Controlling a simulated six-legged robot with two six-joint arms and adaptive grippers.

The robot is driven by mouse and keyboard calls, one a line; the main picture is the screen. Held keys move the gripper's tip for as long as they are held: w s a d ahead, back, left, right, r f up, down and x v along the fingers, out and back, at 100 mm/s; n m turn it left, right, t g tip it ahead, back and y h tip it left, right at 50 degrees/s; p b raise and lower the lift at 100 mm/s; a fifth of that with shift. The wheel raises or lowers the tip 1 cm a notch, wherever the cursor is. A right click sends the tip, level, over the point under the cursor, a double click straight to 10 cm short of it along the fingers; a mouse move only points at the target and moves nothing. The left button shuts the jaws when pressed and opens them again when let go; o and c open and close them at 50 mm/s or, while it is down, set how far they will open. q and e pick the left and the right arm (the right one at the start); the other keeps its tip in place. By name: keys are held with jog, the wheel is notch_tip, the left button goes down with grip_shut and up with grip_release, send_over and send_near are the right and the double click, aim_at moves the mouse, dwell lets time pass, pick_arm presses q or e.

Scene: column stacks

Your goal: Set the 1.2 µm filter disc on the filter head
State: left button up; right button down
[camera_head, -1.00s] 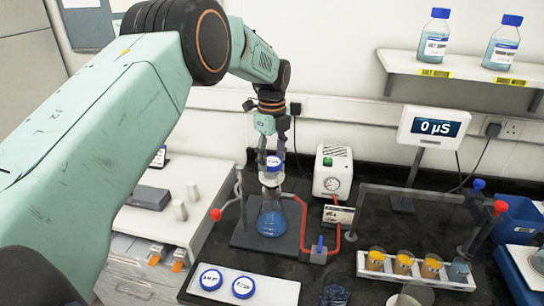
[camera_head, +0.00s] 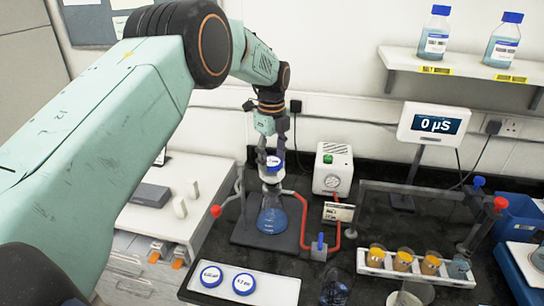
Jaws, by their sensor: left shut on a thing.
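My left gripper (camera_head: 270,155) reaches down over the glass flask (camera_head: 272,220) and is shut on a blue-rimmed white disc (camera_head: 275,162). The label on this disc is too small to read. The disc is right over the pale filter head (camera_head: 271,177) on top of the flask; I cannot tell whether they touch. Two more blue-rimmed discs, one on the left (camera_head: 211,277) and one on the right (camera_head: 243,284), lie on a white tray (camera_head: 280,290) at the front. Their labels are hard to read. My right gripper is not in view.
A white pump (camera_head: 332,168) stands behind the flask, joined by red tubing (camera_head: 303,225). A meter reading 0 µS (camera_head: 431,124) stands to the right. A stand with a red knob (camera_head: 216,211) is left of the flask.

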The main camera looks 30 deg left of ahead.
aim_at(271, 161)
pick_arm(q)
jog(key=shift+s+f, duration=0.4)
jog(key=shift+f, duration=0.4)
jog(key=shift+s+d+f, duration=0.1)
jog(key=shift+s+f, duration=0.05)
jog(key=shift+f, duration=0.2)
jog(key=shift+c, duration=1)
jog(key=shift+o, duration=0.6)
jog(key=shift+f, duration=0.15)
jog(key=shift+o, duration=0.8)
jog(key=shift+f, duration=0.15)
jog(key=shift+w+f, duration=0.1)
jog(key=shift+w, duration=0.25)
jog(key=shift+c, duration=1)
jog(key=shift+w+f, duration=0.15)
jog(key=shift+w, duration=0.1)
grip_shut()
jog(key=shift+s+r, duration=0.2)
jog(key=shift+r, duration=0.1)
jog(key=shift+w, duration=0.1)
